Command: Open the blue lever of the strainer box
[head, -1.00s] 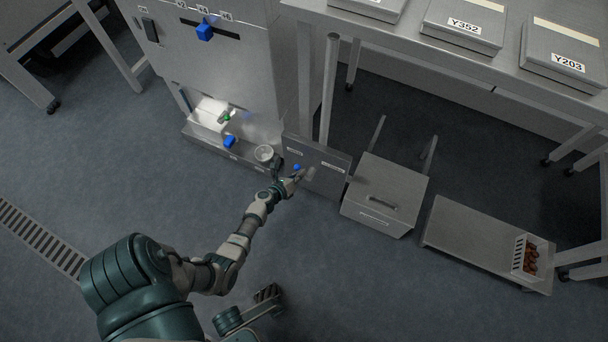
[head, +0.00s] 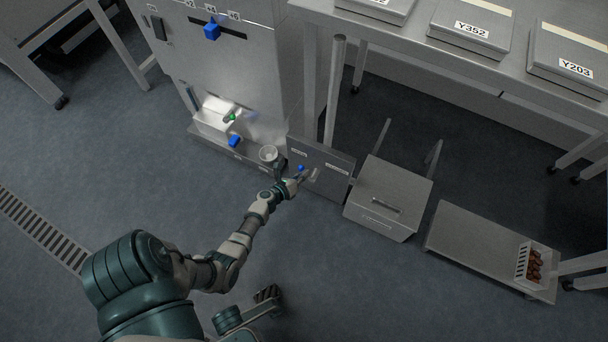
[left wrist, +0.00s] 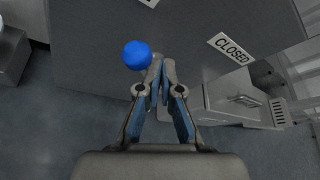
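The strainer box shows as a grey panel (head: 330,186) with two white labels on its top. A blue lever knob (head: 301,168) stands at its near side, towards the left label. The left wrist view shows the round blue knob (left wrist: 137,55) large, and a label reading CLOSED (left wrist: 231,47) to its right. My left gripper (head: 299,179) is right at the knob. In the wrist view its fingertips (left wrist: 161,73) are close together with nothing visible between them, and the knob lies just left of them. Contact is unclear. A dark hand-like end (head: 267,294), perhaps my right gripper, shows low in the head view.
Left of the panel stands a metal machine (head: 235,70) with blue knobs and a small round cup (head: 268,154) on its ledge. To the right are a lidded grey box (head: 400,185) and a low platform (head: 470,240) with a white basket (head: 521,262). Open floor lies in front.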

